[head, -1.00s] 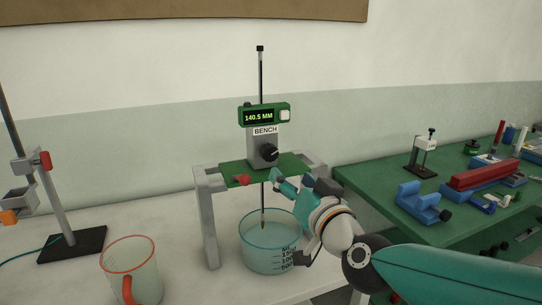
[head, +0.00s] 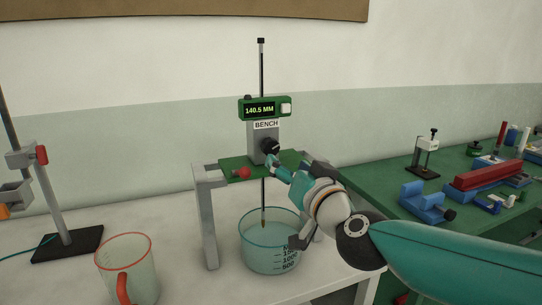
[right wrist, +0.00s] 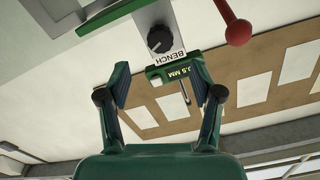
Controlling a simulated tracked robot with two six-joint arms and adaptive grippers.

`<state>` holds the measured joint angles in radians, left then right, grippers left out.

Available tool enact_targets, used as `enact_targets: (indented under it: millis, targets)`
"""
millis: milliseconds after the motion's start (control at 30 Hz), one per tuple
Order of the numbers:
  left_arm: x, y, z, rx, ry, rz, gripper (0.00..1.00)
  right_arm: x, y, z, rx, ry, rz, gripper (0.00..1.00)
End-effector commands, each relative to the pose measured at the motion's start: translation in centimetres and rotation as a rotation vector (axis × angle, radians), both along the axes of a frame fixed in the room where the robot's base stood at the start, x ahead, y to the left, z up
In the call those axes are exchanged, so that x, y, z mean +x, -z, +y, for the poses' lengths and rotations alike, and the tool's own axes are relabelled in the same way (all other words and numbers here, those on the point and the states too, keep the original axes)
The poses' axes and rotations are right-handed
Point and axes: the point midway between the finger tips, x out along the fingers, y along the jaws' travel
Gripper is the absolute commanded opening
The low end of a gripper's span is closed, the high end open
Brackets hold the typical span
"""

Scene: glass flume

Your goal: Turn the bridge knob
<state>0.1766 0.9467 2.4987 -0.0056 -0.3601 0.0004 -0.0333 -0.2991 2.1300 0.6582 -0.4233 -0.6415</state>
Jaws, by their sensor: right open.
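The bridge knob (head: 270,146) is a round black knob on the grey block marked BENCH, below a green display (head: 264,109) reading 140.5 MM. In the right wrist view the knob (right wrist: 160,39) shows upside down, beyond and between the two fingers. My left gripper is not in view.
A red ball knob (head: 244,172) sits left on the green bridge top (head: 231,164). A thin rod runs down into a glass beaker (head: 264,250) of liquid. An orange-rimmed jug (head: 140,262) and a clamp stand (head: 67,243) are left; a green table (head: 390,187) is right.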

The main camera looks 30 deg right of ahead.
Motion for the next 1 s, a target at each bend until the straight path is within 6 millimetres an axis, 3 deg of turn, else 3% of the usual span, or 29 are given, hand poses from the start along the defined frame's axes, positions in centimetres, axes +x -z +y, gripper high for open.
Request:
enact_targets:
  millis: [200, 433, 600, 900, 1000]
  targets:
    - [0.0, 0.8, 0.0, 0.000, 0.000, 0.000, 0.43, 4.7, 0.2, -1.2, 0.000, 0.002, 0.002, 0.65]
    - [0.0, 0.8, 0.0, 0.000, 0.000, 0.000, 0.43, 8.2, 0.1, -1.9, 0.001, 0.001, 0.001, 0.65]
    - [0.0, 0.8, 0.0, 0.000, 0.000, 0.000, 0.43, 9.2, 0.0, -2.3, 0.000, 0.001, -0.001, 0.65]
    - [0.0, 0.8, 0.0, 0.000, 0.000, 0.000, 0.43, 9.4, 0.0, -2.3, 0.001, 0.001, -0.001, 0.65]
    - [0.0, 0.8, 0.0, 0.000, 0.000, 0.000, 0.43, 9.4, 0.0, -2.3, 0.001, 0.001, -0.001, 0.50]
